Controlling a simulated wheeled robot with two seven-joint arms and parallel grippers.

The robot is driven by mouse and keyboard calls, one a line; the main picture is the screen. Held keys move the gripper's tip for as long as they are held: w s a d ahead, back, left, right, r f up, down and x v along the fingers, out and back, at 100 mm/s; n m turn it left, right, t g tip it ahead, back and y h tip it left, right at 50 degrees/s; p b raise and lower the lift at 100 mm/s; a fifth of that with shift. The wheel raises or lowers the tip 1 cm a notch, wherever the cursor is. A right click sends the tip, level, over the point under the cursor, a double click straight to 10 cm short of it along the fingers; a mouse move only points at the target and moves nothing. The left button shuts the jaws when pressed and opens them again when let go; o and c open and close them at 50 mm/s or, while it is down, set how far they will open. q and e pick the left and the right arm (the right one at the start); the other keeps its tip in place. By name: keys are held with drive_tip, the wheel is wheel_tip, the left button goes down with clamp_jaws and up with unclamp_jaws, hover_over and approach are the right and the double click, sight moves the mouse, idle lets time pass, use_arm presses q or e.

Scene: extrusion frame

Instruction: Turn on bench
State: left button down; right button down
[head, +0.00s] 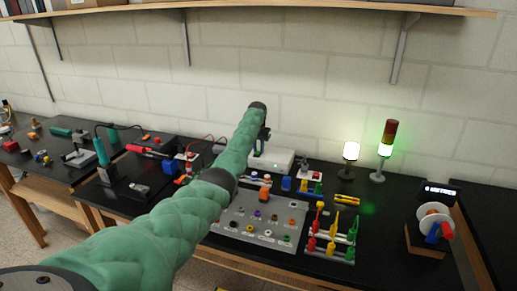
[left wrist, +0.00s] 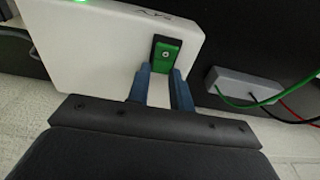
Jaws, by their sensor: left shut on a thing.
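A white box (head: 272,159) with a small green light stands on the black bench (head: 385,230) at the wall. It fills the upper left of the left wrist view (left wrist: 85,65). A green switch (left wrist: 166,52) in a black surround sits at its edge. My left gripper (left wrist: 161,82) has its two blue fingers at the lower end of this switch and is shut on it. In the head view my left gripper (head: 262,140) is above the box, partly hidden by my green arm. A white lamp (head: 351,150) and the green tier of a signal tower (head: 386,149) are lit. My right gripper is out of view.
A grey panel (head: 240,228) with coloured jacks lies in front of the box. A rack of red, yellow and green pieces (head: 335,238) stands to its right. A wall shelf (head: 290,14) hangs above. A grey block (left wrist: 243,86) trails cables.

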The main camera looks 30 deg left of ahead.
sight(258, 152)
use_arm(q)
drive_tip(key=shift+r, duration=0.1)
drive_tip(key=c, duration=1.2)
unclamp_jaws()
drive_tip(key=shift+c, duration=0.2)
drive_tip(key=shift+r, duration=0.15)
drive_tip(key=shift+r+b, duration=0.35)
drive_tip(key=r, duration=0.1)
drive_tip(key=r+b, duration=0.1)
drive_tip(key=r, duration=0.2)
drive_tip(key=shift+s+r+b, duration=0.25)
drive_tip(key=shift+r+b, duration=0.1)
drive_tip(key=shift+r, duration=0.05)
drive_tip(key=shift+s+r, duration=0.1)
drive_tip(key=shift+r, duration=0.8)
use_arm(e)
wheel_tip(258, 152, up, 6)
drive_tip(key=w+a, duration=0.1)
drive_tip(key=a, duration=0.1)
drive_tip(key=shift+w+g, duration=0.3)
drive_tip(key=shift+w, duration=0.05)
use_arm(q)
drive_tip(key=shift+r, duration=0.1)
